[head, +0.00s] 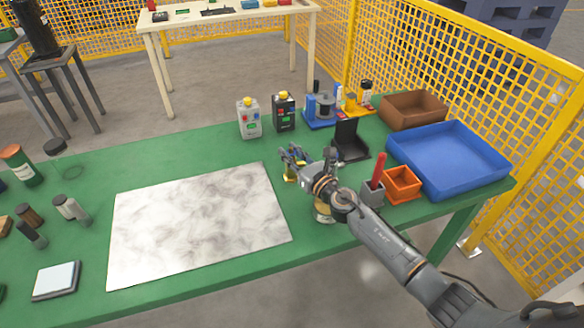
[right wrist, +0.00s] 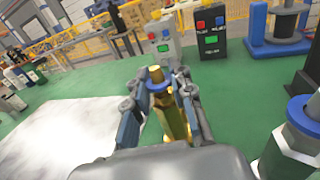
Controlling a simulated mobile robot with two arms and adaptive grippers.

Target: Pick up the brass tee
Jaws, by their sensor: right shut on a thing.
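My right gripper (head: 292,160) is over the green table, just right of the marbled sheet. It is shut on the brass tee (head: 290,174). In the right wrist view the brass tee (right wrist: 174,122) stands upright between the fingers (right wrist: 160,78), with a blue ring near its top. The fingers and palm hide part of it, so its side branch cannot be made out. I cannot tell whether it touches the table. My left gripper is not in view.
The marbled sheet (head: 195,225) lies flat and bare. Behind stand a grey canister (head: 249,122) and a black one (head: 284,115). A metal fitting with a blue ring (right wrist: 295,140) is close right. Orange bin (head: 402,184), blue tray (head: 450,158) and brown box (head: 412,108) are at right.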

